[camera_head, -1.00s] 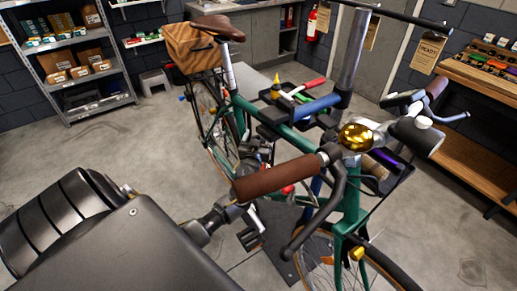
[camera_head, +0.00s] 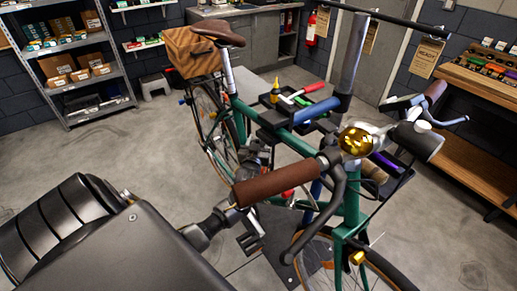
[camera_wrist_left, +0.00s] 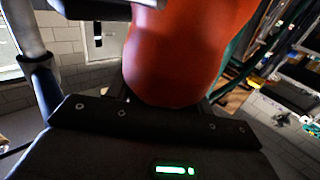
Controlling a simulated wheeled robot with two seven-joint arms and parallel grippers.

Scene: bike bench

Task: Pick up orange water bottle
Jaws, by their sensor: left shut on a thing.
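The orange water bottle (camera_wrist_left: 185,50) fills the upper middle of the left wrist view, close to the camera; its top is out of that picture. My left gripper (camera_wrist_left: 160,98) is shut on it, with the dark gripper body below the bottle's rounded end. The fingertips do not show clearly. In the head view my left arm comes in from the lower left towards the green bicycle (camera_head: 295,141), and its gripper is mostly hidden behind the brown handlebar grip (camera_head: 275,184). A small red patch shows just beyond that grip; I cannot tell whether it is the bottle. My right gripper is not in view.
A gold bell (camera_head: 356,141) and brake levers crowd the handlebar. A tool tray with a yellow bottle (camera_head: 275,92) stands beyond the frame tube. A metal shelf (camera_head: 62,85) stands back left, a wooden bench (camera_head: 470,140) right.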

